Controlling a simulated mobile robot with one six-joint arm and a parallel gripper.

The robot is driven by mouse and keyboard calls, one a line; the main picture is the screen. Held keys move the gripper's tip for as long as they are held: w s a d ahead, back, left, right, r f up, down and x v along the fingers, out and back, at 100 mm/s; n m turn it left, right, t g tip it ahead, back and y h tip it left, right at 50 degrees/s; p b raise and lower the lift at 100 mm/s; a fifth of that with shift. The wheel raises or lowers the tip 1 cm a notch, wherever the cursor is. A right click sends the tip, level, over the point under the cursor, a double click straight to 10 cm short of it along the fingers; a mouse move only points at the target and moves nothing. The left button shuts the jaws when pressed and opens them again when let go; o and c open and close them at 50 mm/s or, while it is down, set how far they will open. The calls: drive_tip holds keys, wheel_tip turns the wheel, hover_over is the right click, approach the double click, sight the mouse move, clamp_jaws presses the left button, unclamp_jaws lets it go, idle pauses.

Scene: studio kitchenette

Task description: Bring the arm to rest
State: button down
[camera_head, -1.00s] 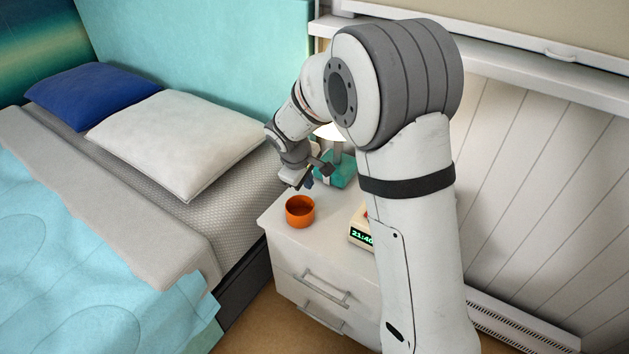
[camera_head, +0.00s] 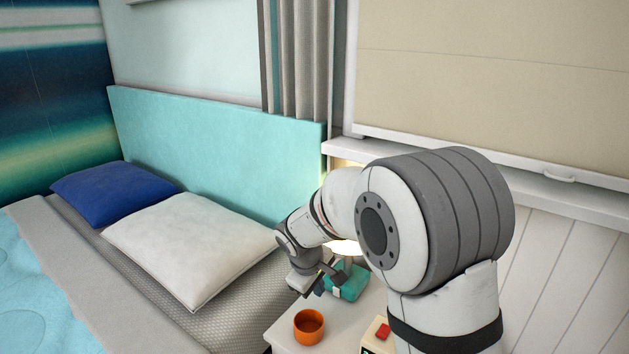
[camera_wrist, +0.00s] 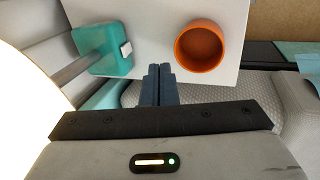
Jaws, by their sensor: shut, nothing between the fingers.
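My gripper (camera_head: 318,288) is above the white nightstand, between the lamp and an orange cup. In the wrist view my gripper (camera_wrist: 158,72) shows its two dark fingers together with nothing between them. The orange cup (camera_head: 308,327) stands upright on the nightstand (camera_head: 283,331), apart from my gripper. The cup also shows in the wrist view (camera_wrist: 201,46), to the right of the fingertips. My arm reaches in from the lower right and hides part of the lamp and nightstand.
A lamp with a teal base (camera_head: 349,283) stands behind my gripper. A clock with a red button (camera_head: 383,331) sits on the nightstand beside my arm. A bed with a white pillow (camera_head: 190,246) and a blue pillow (camera_head: 115,193) is at left. A window sill (camera_head: 560,196) runs behind my arm.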

drive_tip(key=s+d+r+m+p, duration=0.2)
drive_tip(key=s+d+r+p, duration=0.3)
drive_tip(key=r, duration=0.5)
drive_tip(key=s+d+r+m+p, duration=0.3)
drive_tip(key=s+d+r+p, duration=0.2)
drive_tip(key=r, duration=0.4)
drive_tip(key=s+d+r+m+y+p, duration=0.1)
drive_tip(key=s+d+r+m+p, duration=0.1)
drive_tip(key=s+r+p, duration=0.3)
drive_tip(key=s+d+r+m+y+p, duration=0.1)
drive_tip(key=s+d+r+m+p, duration=0.1)
drive_tip(key=s+r+p, duration=0.3)
drive_tip(key=s+r+m, duration=0.1)
drive_tip(key=s+r, duration=0.1)
drive_tip(key=s, duration=0.2)
drive_tip(key=shift+s+d+g+p, duration=0.25)
drive_tip(key=shift+d+g+p, duration=0.05)
